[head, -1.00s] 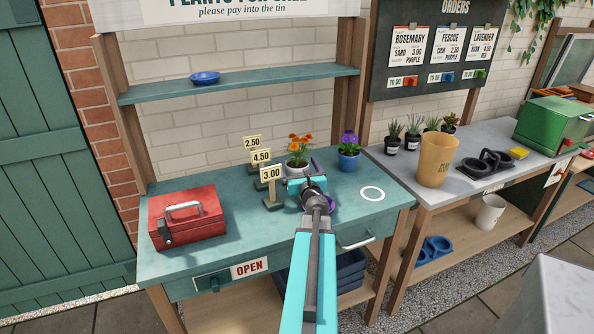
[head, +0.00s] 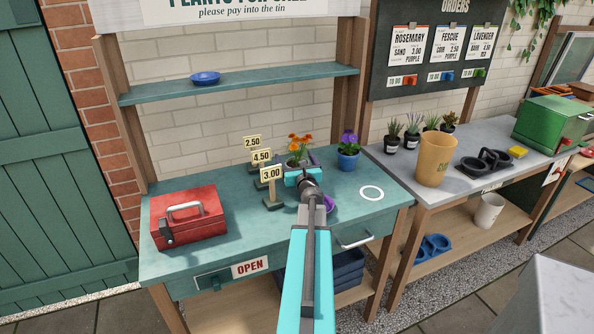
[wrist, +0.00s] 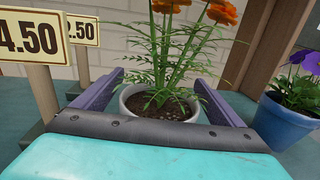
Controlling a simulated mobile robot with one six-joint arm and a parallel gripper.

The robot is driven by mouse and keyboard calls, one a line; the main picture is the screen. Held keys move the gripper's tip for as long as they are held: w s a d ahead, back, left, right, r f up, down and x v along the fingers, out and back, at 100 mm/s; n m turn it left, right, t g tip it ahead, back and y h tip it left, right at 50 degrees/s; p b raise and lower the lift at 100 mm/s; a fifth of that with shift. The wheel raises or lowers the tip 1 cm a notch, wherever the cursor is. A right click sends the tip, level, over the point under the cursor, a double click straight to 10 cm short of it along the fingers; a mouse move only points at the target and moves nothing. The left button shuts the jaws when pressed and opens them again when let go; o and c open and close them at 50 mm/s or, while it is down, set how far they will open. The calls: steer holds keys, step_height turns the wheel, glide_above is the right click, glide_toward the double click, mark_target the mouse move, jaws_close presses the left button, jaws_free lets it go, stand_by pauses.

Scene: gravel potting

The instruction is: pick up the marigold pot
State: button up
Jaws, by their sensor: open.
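The marigold pot, a pale grey-white pot with orange flowers (head: 299,142), stands on the teal bench behind my gripper (head: 302,166). My gripper and wrist hide most of the pot in the head view. In the wrist view the pot (wrist: 131,91) is upright with dark soil and feathery green leaves. The purple fingers of my gripper (wrist: 158,95) are open, one on each side of the pot. Gaps look small, and I cannot tell whether either finger touches it.
A blue pot with purple flowers (head: 348,157) stands close to the right. Price signs marked 3.00 (head: 271,174), 4.50 (head: 261,157) and 2.50 (head: 252,142) stand close on the left. A red cash tin (head: 186,217) is farther left.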

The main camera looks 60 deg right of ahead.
steer(key=c, duration=1.4)
steer(key=shift+c, duration=0.2)
steer(key=shift+r, duration=0.2)
